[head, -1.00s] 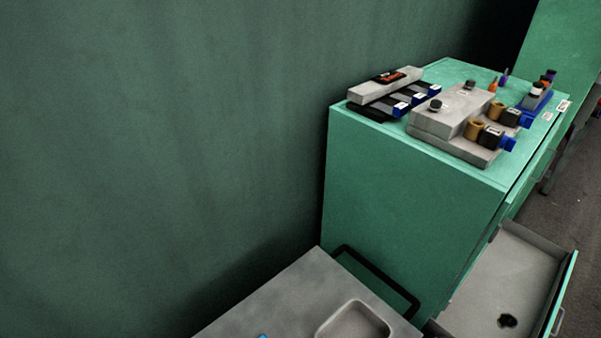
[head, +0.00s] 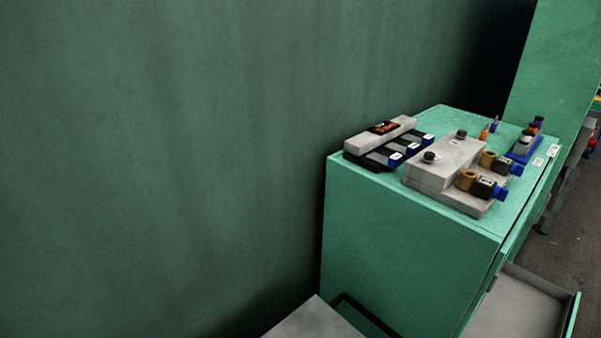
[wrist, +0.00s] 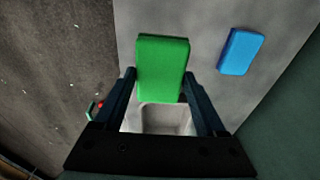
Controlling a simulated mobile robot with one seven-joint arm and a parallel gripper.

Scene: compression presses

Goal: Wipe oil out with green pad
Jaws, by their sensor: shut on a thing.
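The green pad (wrist: 162,60) is between the two fingers of my gripper (wrist: 161,76) in the wrist view. The gripper is shut on it, over a grey top with a shallow basin (wrist: 160,118) partly hidden below the pad. The head view shows an open drawer (head: 518,308) at the lower right, cut off by the frame. No oil shows in the present frames. My gripper is not in the head view.
A blue pad (wrist: 240,52) lies on the grey top (wrist: 205,20), right of the green pad. A green cabinet (head: 400,240) carries grey blocks (head: 445,165) and several small fittings. A dark handle bar (head: 365,312) stands beside the cabinet. A green wall (head: 150,150) is close.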

